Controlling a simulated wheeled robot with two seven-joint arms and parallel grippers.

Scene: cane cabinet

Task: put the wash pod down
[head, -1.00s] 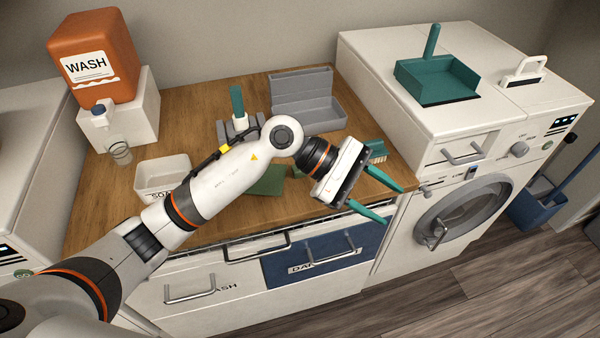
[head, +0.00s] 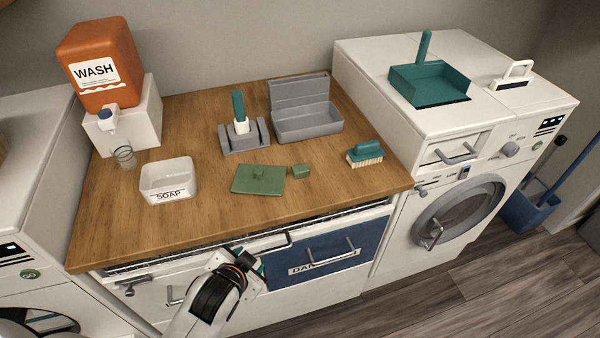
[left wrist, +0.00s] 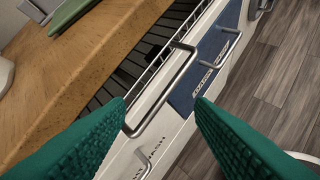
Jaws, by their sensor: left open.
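A small green block (head: 301,171), which looks like the wash pod, lies on the wooden counter (head: 215,205), just right of a flat green lid (head: 258,179) with a knob. My left gripper (head: 255,260) is low in front of the counter, near a drawer-front handle, well apart from the block. Its teal fingers are spread with nothing between them in the left wrist view (left wrist: 161,103). A metal handle (left wrist: 178,80) shows just beyond the fingertips; I cannot tell if they touch it. The fingertips are mostly hidden in the head view. My right gripper is out of view.
A white soap box (head: 169,180), a grey holder (head: 244,137) with a teal-handled tool, a grey open box (head: 306,122) and a teal brush (head: 364,153) stand on the counter. An orange wash dispenser (head: 100,65) is at back left. A washing machine (head: 455,215) adjoins on the right.

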